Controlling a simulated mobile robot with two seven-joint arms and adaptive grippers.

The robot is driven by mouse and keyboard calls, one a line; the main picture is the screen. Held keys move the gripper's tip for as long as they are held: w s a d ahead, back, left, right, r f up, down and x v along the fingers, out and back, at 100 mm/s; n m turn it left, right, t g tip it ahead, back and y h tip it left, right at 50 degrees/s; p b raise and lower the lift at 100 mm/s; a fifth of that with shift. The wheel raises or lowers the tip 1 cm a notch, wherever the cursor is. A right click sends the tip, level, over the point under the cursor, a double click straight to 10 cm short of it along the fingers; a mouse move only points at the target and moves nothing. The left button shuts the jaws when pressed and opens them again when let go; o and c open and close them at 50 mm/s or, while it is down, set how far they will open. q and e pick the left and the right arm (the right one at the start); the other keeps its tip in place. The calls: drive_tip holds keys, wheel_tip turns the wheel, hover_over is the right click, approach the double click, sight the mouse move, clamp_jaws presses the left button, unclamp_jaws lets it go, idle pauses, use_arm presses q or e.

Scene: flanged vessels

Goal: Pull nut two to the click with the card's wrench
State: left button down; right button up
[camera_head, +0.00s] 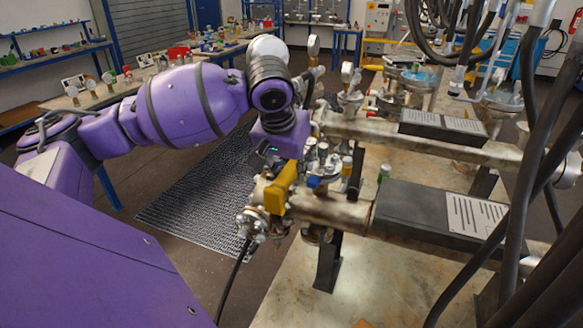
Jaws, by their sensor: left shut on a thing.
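My purple left arm comes in from the left and its gripper (274,153) points down at the near end of the flanged pipework. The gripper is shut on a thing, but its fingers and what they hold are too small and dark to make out. A yellow bar-shaped part (281,188) is just below the gripper, over the rusty pipe (330,210); I cannot tell whether they touch. Several bolts and nuts (322,157) show right of the gripper. I cannot tell which is nut two, and I cannot identify the wrench or the card. My right gripper is out of view.
Dark boxes with pale labels (476,218) sit on the pipes at right. Thick black cables (535,130) hang in front of the right side. Gauges and valves (349,75) stand behind the gripper. A dark grated mat (195,205) lies on open floor at left. Benches with small parts (150,75) stand behind.

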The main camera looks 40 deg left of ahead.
use_arm(q)
drive_tip(key=shift+f, duration=1.1)
